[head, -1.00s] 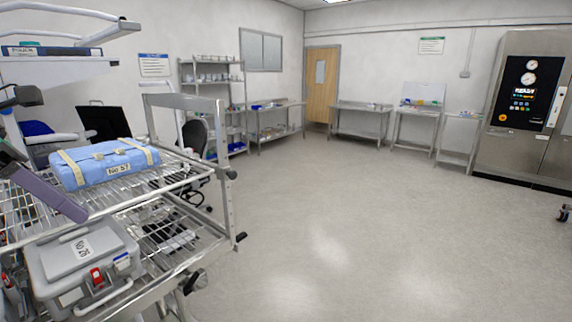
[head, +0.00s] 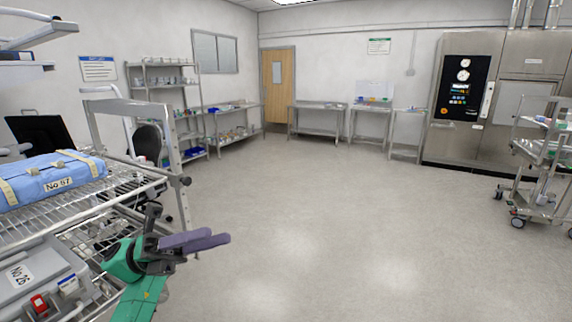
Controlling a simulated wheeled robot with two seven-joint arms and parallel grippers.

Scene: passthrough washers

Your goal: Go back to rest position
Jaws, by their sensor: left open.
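My left gripper (head: 207,241) shows at the lower left of the head view, in front of the wire cart (head: 150,182). Its two purple fingers point right and look empty, over the floor just off the cart's right side. The green wrist (head: 125,262) covers part of the lower shelf. A blue wrapped pack labelled No 57 (head: 40,178) lies on the cart's upper shelf. A grey box labelled No 26 (head: 40,275) stands on the shelf below. My right gripper is not in view.
Open floor (head: 340,220) fills the middle. A second cart (head: 540,160) stands at the right, near the steel washer (head: 462,95). Steel tables (head: 318,106) and a shelf rack (head: 160,85) line the far walls. A wooden door (head: 278,85) is at the back.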

